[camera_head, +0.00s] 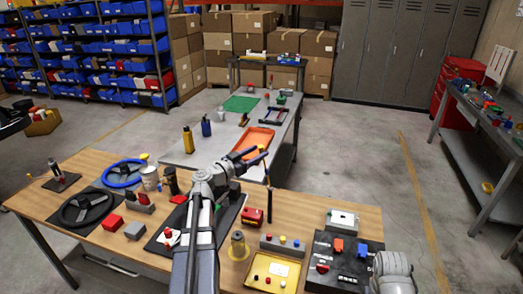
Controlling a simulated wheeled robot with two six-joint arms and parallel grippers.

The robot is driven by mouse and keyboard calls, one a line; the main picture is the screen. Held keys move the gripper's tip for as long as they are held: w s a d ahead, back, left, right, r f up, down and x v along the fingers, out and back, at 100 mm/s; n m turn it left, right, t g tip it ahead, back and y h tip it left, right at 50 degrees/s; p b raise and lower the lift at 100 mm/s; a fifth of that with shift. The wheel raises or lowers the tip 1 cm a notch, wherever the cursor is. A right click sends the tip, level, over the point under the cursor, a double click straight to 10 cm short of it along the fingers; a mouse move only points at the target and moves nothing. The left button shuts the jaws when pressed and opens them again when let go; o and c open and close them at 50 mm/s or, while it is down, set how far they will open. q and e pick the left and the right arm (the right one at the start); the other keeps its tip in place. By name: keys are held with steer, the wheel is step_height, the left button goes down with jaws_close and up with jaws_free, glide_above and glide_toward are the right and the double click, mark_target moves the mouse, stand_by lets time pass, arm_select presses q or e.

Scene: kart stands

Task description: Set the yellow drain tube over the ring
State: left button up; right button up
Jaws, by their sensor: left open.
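A small yellow upright piece with a round base (238,247) stands on the wooden table, right of my left forearm. A taller yellow piece with a dark top (188,140) stands on the grey table behind. I cannot tell which one is the drain tube, and I cannot make out the ring for certain. My left arm reaches forward over the wooden table. Its gripper (251,157) is open above the table's far edge, away from both yellow pieces, by the orange tray. Part of my right arm shows at the bottom right; its gripper is out of view.
The wooden table (310,203) carries a black steering wheel (86,207), a blue one (124,173), a yellow tray (273,277) and a dark box with coloured parts. The orange tray (252,142) lies on the grey table. Open floor lies to the right.

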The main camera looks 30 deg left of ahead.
arm_select(q)
steer(key=shift+x, duration=1.25)
jaws_close()
stand_by(0.6)
